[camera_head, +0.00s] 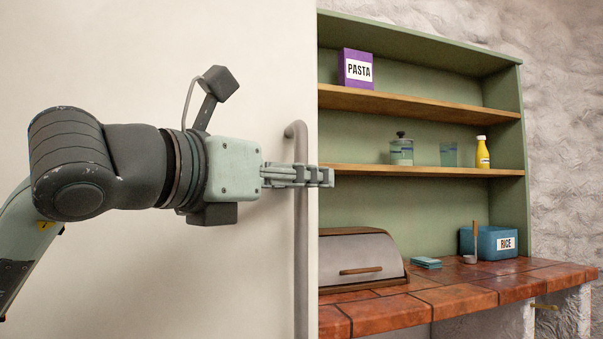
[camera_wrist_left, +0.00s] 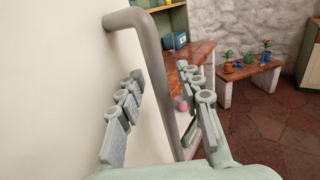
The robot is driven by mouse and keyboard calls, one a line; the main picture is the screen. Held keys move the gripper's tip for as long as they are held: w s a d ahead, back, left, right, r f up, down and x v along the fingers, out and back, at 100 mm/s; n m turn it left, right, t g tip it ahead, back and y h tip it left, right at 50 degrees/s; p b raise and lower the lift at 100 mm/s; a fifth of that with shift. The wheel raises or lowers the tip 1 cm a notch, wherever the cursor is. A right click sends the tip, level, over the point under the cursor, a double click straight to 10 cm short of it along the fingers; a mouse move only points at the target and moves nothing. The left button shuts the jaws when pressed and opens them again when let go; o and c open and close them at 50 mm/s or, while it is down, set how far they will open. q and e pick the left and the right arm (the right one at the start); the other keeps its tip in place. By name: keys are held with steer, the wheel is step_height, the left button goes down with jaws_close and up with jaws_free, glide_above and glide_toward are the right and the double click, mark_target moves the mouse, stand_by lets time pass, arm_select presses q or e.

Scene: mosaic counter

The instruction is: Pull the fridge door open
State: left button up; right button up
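The cream fridge door (camera_head: 120,60) fills the left half of the head view. It also shows at the left of the wrist view (camera_wrist_left: 60,70). A long grey upright bar handle (camera_head: 301,250) runs near its right edge, bent into the door at the top. In the left wrist view the handle (camera_wrist_left: 158,75) passes between the two fingers. My left gripper (camera_head: 322,177) reaches across the handle from the left. Its fingers (camera_wrist_left: 162,76) stand apart on either side of the bar, with visible gaps, so it is open. My right gripper is not in view.
Right of the door is a green shelf unit (camera_head: 420,125) above a red-tiled counter (camera_head: 450,300). A bread box (camera_head: 350,258) stands on the counter close to the door's edge. Dark red floor (camera_wrist_left: 265,135) lies clear at the right of the wrist view.

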arm_select(q)
steer(key=shift+w+d, duration=0.15)
steer(key=shift+w, duration=0.05)
steer(key=shift+c, duration=0.4)
jaws_close()
